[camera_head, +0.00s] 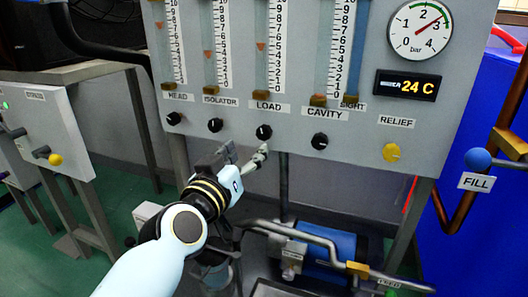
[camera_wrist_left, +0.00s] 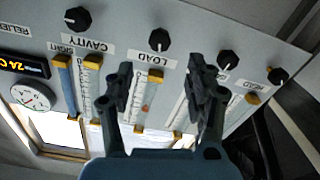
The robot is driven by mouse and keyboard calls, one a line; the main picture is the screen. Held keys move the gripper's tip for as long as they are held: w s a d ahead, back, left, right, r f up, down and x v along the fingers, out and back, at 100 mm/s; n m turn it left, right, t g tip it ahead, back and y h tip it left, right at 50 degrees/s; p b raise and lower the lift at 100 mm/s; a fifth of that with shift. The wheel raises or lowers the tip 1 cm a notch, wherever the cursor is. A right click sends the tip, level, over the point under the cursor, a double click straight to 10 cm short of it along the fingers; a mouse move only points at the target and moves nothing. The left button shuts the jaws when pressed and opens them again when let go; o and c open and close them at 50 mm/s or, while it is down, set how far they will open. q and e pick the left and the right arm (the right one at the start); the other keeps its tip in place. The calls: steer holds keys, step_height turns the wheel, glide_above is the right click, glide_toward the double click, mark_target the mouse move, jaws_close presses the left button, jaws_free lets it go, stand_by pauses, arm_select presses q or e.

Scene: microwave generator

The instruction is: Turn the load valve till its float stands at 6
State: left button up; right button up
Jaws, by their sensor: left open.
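The load valve is a black knob (camera_head: 264,132) under the LOAD label; it also shows in the left wrist view (camera_wrist_left: 159,40). The orange load float (camera_head: 262,46) stands in its glass tube near the middle of the scale, around 5, but the small marks are hard to read exactly. My left gripper (camera_head: 247,155) is open and empty, just below the knob and apart from it in the head view. In the left wrist view its two fingers (camera_wrist_left: 160,68) are spread, with the load knob beyond the gap between them. My right gripper is not in view.
Similar black knobs for HEAD (camera_head: 174,118), ISOLATOR (camera_head: 215,125) and CAVITY (camera_head: 319,141) flank the load valve. A yellow RELIEF knob (camera_head: 391,152) is at right. Pipes and a blue tank (camera_head: 330,246) lie below the panel.

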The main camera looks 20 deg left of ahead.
mark_target(262, 133)
arm_select(q)
steer(key=w+p, duration=0.1)
steer(key=w, duration=0.4)
steer(key=w+p, duration=0.1)
steer(key=w, duration=0.3)
steer(key=shift+w+d+r, duration=0.15)
steer(key=shift+w, duration=0.75)
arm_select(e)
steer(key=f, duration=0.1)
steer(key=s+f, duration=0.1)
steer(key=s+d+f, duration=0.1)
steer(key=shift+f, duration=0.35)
